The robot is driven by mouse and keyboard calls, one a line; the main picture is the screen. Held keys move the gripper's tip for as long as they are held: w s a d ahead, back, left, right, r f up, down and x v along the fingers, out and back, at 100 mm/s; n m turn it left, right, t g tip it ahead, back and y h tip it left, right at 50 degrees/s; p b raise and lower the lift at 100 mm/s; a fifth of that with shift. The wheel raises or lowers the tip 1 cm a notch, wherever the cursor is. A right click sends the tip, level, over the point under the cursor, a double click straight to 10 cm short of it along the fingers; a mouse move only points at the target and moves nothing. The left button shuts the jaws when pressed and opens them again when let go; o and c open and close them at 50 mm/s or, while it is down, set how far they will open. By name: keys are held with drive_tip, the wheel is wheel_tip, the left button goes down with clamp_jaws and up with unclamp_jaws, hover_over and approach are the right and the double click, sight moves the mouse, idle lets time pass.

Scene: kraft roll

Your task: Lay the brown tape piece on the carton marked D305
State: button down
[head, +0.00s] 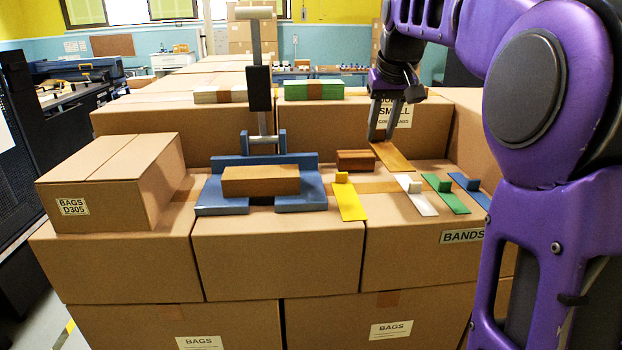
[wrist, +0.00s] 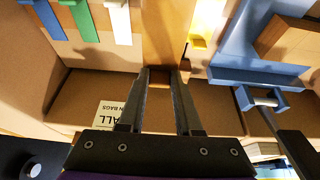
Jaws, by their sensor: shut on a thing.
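My gripper (head: 379,137) is shut on the brown tape piece (head: 394,158), a flat orange-brown strip, over the back right of the carton stack. I cannot tell whether the strip touches the carton top. In the wrist view the fingers (wrist: 166,78) close at the near end of the strip (wrist: 166,35), which extends away from them. The carton marked D305 (head: 150,198) stands at the far left of the head view, its top flat and bare. It is well away from my gripper.
A blue fixture (head: 222,197) with an upright lever (head: 259,90) and a brown block stands between. Yellow (head: 349,202), white (head: 415,195), green (head: 446,195) and blue (head: 470,188) tabbed strips lie at the right. Another brown block (head: 356,160) sits near my gripper.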

sight(382, 144)
wheel_tip(382, 144, down, 6)
drive_tip(key=shift+s+r+b, duration=0.15)
drive_tip(key=shift+r+b, duration=0.1)
drive_tip(key=shift+b, duration=0.35)
drive_tip(key=shift+f+b, duration=0.3)
drive_tip(key=shift+f, duration=1.95)
drive_tip(key=shift+f, duration=0.1)
drive_tip(key=c, duration=0.6)
unclamp_jaws()
